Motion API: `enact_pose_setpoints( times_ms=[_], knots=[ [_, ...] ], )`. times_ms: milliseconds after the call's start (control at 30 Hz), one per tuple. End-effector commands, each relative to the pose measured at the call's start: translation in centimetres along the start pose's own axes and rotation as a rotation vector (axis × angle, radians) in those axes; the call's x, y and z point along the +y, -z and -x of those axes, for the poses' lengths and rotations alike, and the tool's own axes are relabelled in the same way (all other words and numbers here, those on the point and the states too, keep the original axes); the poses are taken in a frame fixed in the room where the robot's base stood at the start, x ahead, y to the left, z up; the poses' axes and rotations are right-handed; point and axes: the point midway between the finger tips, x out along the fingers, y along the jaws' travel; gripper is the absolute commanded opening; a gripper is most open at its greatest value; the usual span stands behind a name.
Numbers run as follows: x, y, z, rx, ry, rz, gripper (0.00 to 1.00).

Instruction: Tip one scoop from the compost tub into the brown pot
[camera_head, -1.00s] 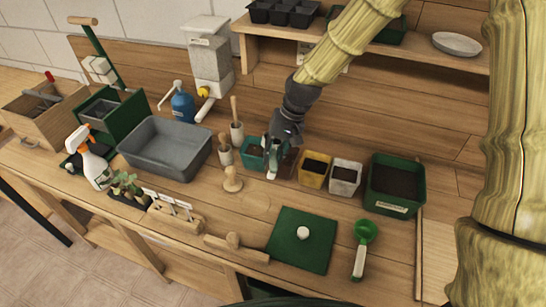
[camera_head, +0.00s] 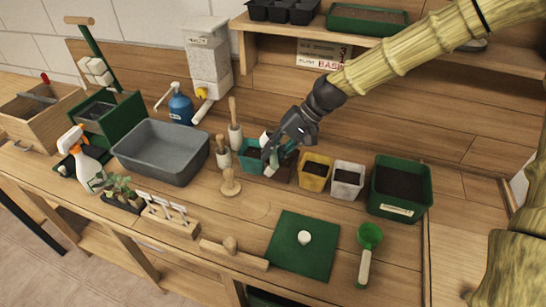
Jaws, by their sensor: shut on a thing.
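The brown pot (camera_head: 285,176) stands between a teal pot (camera_head: 247,165) and a yellow pot (camera_head: 313,182); my gripper partly hides it. My gripper (camera_head: 273,163) is over the teal and brown pots, its fingers pointing down and to the left. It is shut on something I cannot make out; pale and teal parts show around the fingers. The dark green compost tub (camera_head: 380,203), labelled and filled with dark compost, stands to the right of the pots. A green scoop with a white handle (camera_head: 364,267) lies on the bench in front of the tub, apart from my gripper.
A white pot (camera_head: 347,187) stands between the yellow pot and the tub. A green mat (camera_head: 290,258) with a white round thing lies in front. A wooden dibber (camera_head: 230,183), grey basin (camera_head: 150,164) and spray bottle (camera_head: 84,160) are left. A shelf is behind.

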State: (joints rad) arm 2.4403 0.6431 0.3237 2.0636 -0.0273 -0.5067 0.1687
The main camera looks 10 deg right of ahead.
Motion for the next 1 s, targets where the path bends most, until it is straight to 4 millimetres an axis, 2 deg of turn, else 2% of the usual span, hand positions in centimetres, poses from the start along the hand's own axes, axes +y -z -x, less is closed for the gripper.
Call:
enact_pose_setpoints(
  times_ms=[1000],
  knots=[
    [0.70, 0.67, 0.88, -0.058, 0.449, -0.091, 0.00]
  ],
)
